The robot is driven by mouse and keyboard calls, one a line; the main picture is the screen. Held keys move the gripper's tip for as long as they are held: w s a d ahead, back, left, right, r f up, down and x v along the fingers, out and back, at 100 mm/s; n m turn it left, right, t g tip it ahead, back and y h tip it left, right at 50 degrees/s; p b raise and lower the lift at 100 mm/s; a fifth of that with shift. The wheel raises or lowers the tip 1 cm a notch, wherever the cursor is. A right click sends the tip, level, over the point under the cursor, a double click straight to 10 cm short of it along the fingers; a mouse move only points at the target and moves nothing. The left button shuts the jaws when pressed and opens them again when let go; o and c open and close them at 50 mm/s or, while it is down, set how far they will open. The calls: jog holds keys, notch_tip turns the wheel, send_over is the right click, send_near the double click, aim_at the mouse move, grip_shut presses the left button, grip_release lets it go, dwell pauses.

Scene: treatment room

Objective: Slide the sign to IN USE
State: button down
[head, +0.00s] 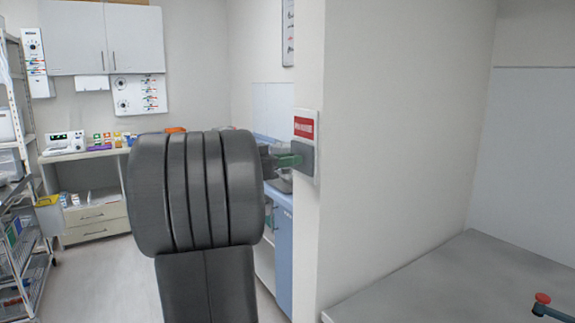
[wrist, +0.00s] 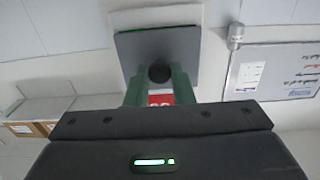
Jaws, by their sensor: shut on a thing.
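The sign is a white plate (head: 318,118) on the end of the wall in the head view. A red panel (head: 304,127) with pale lettering too small to read shows in its upper part. A grey sliding cover (head: 309,160) lies over the lower part. In the wrist view the cover (wrist: 135,47) carries a dark round knob (wrist: 159,73). My gripper (head: 296,160) is at the cover, its green fingers (wrist: 160,88) shut on the knob. Part of the red panel (wrist: 160,100) shows between the fingers. My arm hides the area left of the sign in the head view.
A grey counter (head: 460,270) with a red-topped tap (head: 542,299) stands at the lower right. A blue-fronted cabinet (head: 283,240) is behind my arm. A wire shelf (head: 20,230) stands at far left. In the wrist view a whiteboard (wrist: 275,70) hangs at right.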

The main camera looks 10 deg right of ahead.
jog(key=shift+f+b, duration=0.9)
jog(key=shift+f, duration=0.2)
jog(key=c, duration=1.3)
grip_release()
jog(key=b+v, duration=0.1)
jog(key=v, duration=1.3)
jog(key=shift+d+b, duration=0.1)
jog(key=shift+b, duration=0.25)
jog(key=x, duration=0.4)
jog(key=p+x, duration=0.1)
jog(key=x, duration=0.4)
jog(key=p+x, duration=0.1)
jog(key=x, duration=0.3)
jog(key=shift+w+d+r, duration=0.15)
jog(key=shift+d+r, duration=0.1)
jog(key=shift+d, duration=0.1)
